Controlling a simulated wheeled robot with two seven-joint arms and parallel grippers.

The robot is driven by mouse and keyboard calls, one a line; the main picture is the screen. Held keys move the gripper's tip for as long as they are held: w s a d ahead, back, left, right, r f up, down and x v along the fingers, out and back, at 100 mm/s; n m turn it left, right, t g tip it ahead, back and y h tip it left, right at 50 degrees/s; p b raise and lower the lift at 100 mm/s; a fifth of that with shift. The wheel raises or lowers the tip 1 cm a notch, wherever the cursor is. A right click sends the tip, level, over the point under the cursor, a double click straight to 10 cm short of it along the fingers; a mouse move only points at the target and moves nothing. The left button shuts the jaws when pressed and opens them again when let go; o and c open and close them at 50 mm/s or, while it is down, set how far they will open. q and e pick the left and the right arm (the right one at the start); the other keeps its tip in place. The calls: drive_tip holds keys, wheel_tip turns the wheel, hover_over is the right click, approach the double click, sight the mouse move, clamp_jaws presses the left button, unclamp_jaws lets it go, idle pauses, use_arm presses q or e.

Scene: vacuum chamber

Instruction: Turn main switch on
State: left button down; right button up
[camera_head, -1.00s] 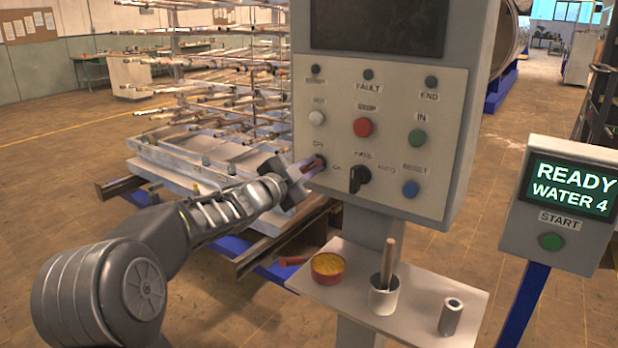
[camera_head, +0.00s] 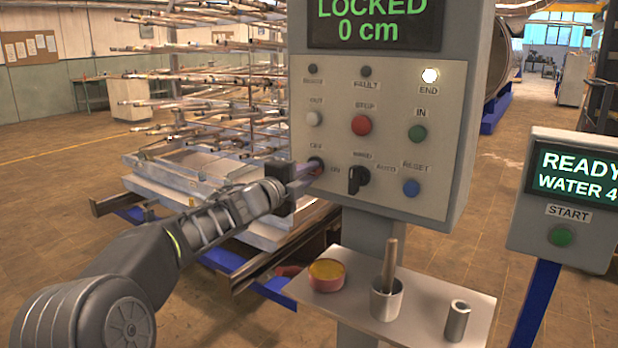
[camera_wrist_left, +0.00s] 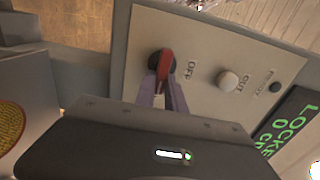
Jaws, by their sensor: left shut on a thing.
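The main switch (camera_head: 317,163) is at the lower left of the grey control panel (camera_head: 430,110), between the labels OFF and ON. In the left wrist view it is a black round base with a red handle (camera_wrist_left: 166,62). My left gripper (camera_head: 312,169) reaches in from the left and is shut on the red handle. In the left wrist view its two fingers (camera_wrist_left: 162,88) are on either side of the handle. The fingers hide part of the handle. The panel's screen (camera_head: 372,22) reads LOCKED 0 cm, and the END lamp (camera_head: 429,75) is lit white. My right gripper is not in view.
A black selector (camera_head: 357,179), a blue button (camera_head: 411,188) and a red STOP button (camera_head: 361,125) are close by. A shelf (camera_head: 425,325) below holds a round tin, a cup with a handle in it and a metal cylinder. A START box (camera_head: 528,228) stands at right.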

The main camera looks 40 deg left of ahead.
use_arm(q)
drive_tip(key=shift+f, duration=0.1)
idle(0.3)
drive_tip(key=c, duration=1.4)
unclamp_jaws()
drive_tip(key=s, duration=0.7)
drive_tip(key=shift+s, duration=0.4)
drive_tip(key=shift+d, duration=0.1)
